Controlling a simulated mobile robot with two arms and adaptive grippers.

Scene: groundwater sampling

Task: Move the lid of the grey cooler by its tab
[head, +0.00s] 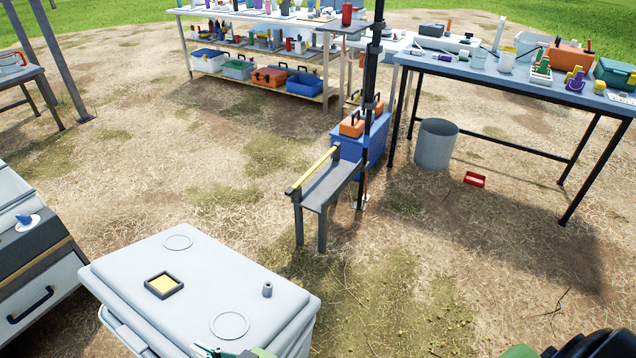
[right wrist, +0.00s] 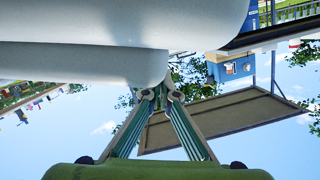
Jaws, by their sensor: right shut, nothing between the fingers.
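The grey cooler (head: 122,335) stands at the lower left of the head view, its pale lid (head: 210,290) lying over the top. In the right wrist view a large pale surface of the cooler (right wrist: 70,65) fills the upper left. A short pale piece sticks down from it, possibly the tab (right wrist: 150,66). My right gripper (head: 215,352) is at the near edge of the lid. Its striped fingers (right wrist: 162,95) are shut and empty, with the tips close against that piece; I cannot tell whether they touch. My left gripper is not in view.
A dark square frame with a yellow pad (head: 164,286) and a small grey cylinder (head: 267,289) are on the lid. A drawer cabinet (head: 35,290) stands to the left. A grey bench (head: 328,183) stands behind the cooler. Open ground lies to the right.

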